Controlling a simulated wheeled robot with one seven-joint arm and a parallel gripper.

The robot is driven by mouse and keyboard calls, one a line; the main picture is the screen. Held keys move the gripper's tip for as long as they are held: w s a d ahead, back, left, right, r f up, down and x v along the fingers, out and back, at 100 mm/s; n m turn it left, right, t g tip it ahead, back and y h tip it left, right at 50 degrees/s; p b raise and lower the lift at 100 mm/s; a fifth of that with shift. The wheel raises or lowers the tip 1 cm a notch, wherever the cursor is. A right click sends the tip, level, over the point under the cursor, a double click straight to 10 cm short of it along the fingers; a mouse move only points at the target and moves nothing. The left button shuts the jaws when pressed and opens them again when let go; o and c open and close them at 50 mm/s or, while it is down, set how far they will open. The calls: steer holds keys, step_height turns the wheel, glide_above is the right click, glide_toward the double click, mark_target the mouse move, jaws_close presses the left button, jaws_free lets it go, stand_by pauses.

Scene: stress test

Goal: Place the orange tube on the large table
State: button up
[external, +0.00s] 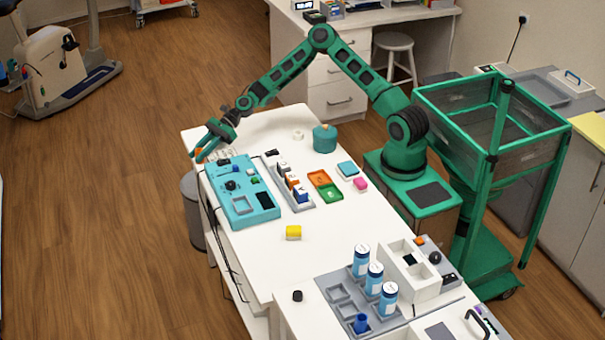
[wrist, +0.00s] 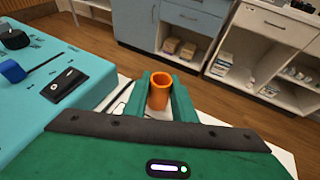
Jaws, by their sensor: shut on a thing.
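My gripper (external: 194,155) is at the far left end of the large white table (external: 262,262), beside the teal panel. In the wrist view my gripper (wrist: 160,95) has its two green fingers on either side of the orange tube (wrist: 158,92), shut on it. The tube is upright, with its open top toward the camera. In the external view only a small orange bit of the tube (external: 198,152) shows at the fingertips. I cannot tell whether the tube touches the table.
The teal panel (external: 262,200) with knobs stands right beside my gripper. A grey rack of small blocks (external: 290,182), orange and green trays (external: 320,178) and a teal pot (external: 325,138) are farther right.

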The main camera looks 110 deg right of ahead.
steer(key=o, duration=1)
steer(key=shift+f, duration=0.1)
steer(key=v, duration=1.2)
steer(key=shift+a, duration=0.1)
